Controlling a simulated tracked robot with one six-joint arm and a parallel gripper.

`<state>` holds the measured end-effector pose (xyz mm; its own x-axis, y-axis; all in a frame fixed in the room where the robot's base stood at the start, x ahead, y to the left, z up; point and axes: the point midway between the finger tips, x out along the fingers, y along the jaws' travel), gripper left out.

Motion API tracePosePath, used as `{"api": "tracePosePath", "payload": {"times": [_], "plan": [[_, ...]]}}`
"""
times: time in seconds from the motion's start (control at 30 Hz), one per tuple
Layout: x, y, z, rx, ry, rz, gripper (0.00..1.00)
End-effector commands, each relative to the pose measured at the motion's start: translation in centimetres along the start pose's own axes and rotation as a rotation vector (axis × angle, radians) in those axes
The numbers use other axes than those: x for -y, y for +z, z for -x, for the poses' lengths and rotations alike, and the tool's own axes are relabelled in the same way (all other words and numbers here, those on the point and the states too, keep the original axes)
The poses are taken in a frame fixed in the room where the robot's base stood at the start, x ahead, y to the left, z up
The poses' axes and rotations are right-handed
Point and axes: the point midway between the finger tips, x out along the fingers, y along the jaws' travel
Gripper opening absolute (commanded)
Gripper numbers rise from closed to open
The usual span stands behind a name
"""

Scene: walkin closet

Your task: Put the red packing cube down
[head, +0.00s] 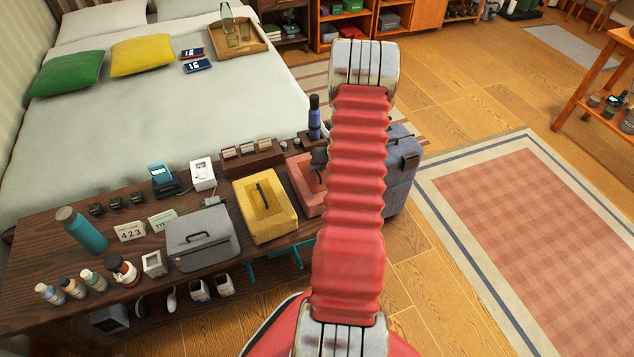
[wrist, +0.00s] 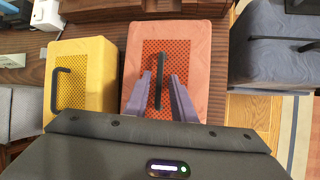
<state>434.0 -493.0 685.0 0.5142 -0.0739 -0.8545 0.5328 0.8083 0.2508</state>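The red packing cube (wrist: 185,45) lies flat on the dark wooden bench, its black handle (wrist: 159,85) facing up. In the head view the cube (head: 302,183) is partly hidden behind my arm. My gripper (wrist: 160,78) is over the cube, its two fingers on either side of the handle. Gaps show between the fingers and the handle, so the gripper looks open. The cube's near edge is hidden by my gripper's body in the wrist view.
A yellow packing cube (head: 265,205) lies just left of the red one, with a grey case (head: 202,238) further left. A blue-grey suitcase (head: 402,170) stands close on the right. A wooden box with cards (head: 250,158) and a dark blue bottle (head: 314,118) are behind.

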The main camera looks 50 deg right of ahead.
Motion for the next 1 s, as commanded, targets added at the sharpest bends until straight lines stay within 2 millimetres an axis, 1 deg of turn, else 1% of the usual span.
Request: {"api": "tracePosePath", "payload": {"times": [0.03, 0.07, 0.3, 1.0], "plan": [[0.0, 0.0, 0.01, 0.0, 0.0, 0.0, 0.19], [0.0, 0.0, 0.01, 0.0, 0.0, 0.0, 0.17], [0.03, 0.0, 0.01, 0.0, -0.001, 0.0, 0.0], [0.11, -0.07, 0.01, -0.001, -0.002, -0.003, 0.0]]}}
